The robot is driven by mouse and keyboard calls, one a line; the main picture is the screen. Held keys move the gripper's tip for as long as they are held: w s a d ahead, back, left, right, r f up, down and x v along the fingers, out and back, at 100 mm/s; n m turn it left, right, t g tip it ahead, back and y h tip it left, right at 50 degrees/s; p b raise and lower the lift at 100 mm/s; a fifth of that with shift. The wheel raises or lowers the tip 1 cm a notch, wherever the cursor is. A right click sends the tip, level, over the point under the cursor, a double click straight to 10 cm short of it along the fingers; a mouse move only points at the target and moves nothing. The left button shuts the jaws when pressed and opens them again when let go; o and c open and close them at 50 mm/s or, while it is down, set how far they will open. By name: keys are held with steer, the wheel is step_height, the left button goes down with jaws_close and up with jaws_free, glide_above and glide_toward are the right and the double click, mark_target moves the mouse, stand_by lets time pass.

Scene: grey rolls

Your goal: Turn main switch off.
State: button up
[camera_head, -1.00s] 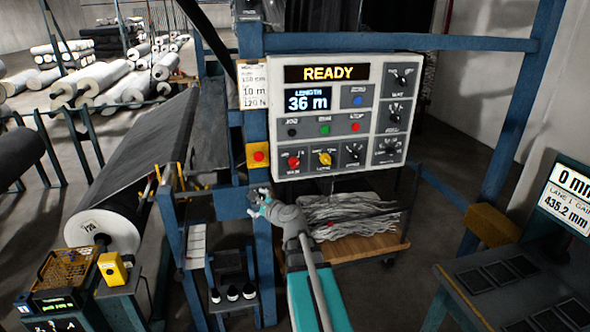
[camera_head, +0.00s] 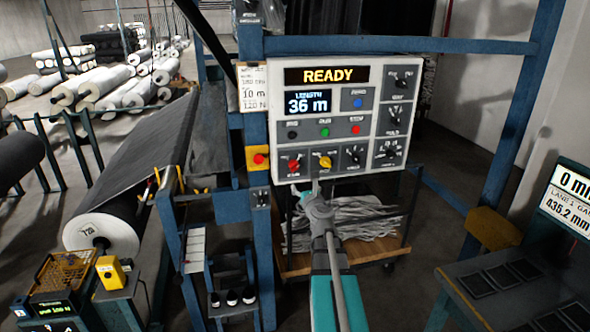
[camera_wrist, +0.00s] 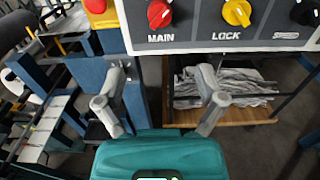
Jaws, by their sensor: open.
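The main switch (camera_head: 294,163) is a red rotary knob at the lower left of the light grey control panel (camera_head: 365,72). In the wrist view the red knob (camera_wrist: 160,14) sits at the top edge, partly cut off, above the label MAIN. My gripper (camera_head: 304,189) is open and empty, just below the panel's lower edge and the red knob, not touching it. In the wrist view its two fingers (camera_wrist: 163,72) are spread apart below the MAIN label. The panel display (camera_head: 327,76) reads READY.
A yellow LOCK knob (camera_head: 325,161) and a black knob (camera_head: 353,155) stand right of the red one. A red button on a yellow box (camera_head: 258,159) is on the blue post to the left. A wooden cart (camera_head: 340,255) with pale scraps stands below and behind.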

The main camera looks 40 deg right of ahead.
mark_target(295, 169)
steer(key=x, duration=1.3)
steer(key=shift+w+d, duration=0.1)
steer(key=shift+w, duration=0.2)
steer(key=c, duration=1.2)
steer(key=shift+o, duration=0.2)
